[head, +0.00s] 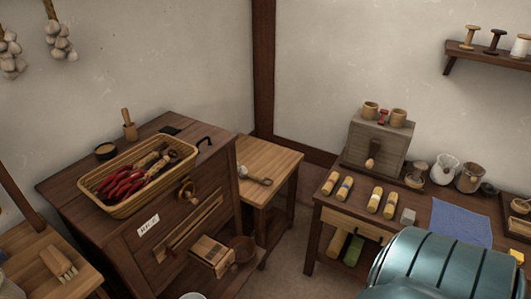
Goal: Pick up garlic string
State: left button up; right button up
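Two garlic strings hang on the pale wall at the upper left of the head view. One garlic string (60,42) has a brown cord running up out of the picture and several whitish bulbs. The other garlic string (11,56) hangs to its left and is partly cut off by the picture's edge. Both hang clear above the dark wooden cabinet. Neither of my grippers is in view, and nothing is seen touching the strings.
A wicker basket (125,207) with red chillies stands on the dark cabinet (62,187). A wooden side table (268,158) stands to its right, with a small pale-headed object (262,181) on it. A bench at right holds a grey box (378,141), several rolls and a blue cloth (460,220).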

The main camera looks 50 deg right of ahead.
aim_at(243, 171)
jog(key=z, duration=1.3)
jog(key=i+l+z, duration=0.25)
jog(key=i+l, duration=1.05)
